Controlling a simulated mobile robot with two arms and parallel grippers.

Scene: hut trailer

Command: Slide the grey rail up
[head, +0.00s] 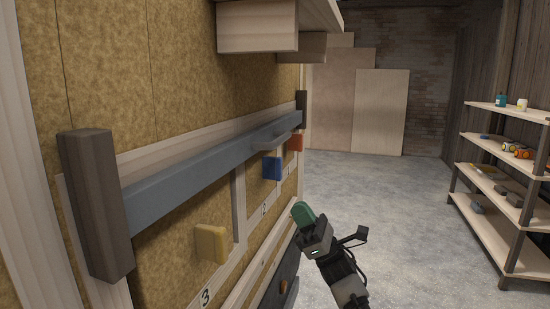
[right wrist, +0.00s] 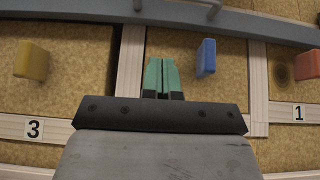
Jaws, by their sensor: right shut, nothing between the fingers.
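The grey rail (head: 205,166) is a long bar across the wall on the left of the head view. It runs between two dark brown upright posts, and a small grey tab (head: 268,143) sticks out near its far end. The rail also crosses the top of the right wrist view (right wrist: 275,28). My right gripper (head: 303,212), with green fingers, is shut and empty. It is apart from the rail, below it and to the right in the head view. In the right wrist view its fingertips (right wrist: 161,62) point toward the rail. My left gripper is not in view.
Below the rail are a yellow block (head: 211,244), a blue block (head: 272,168) and a red-orange block (head: 296,141), above numbered labels. A wooden ledge (head: 258,38) juts out overhead. Shelves (head: 495,150) with small items stand at the right. The middle floor is clear.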

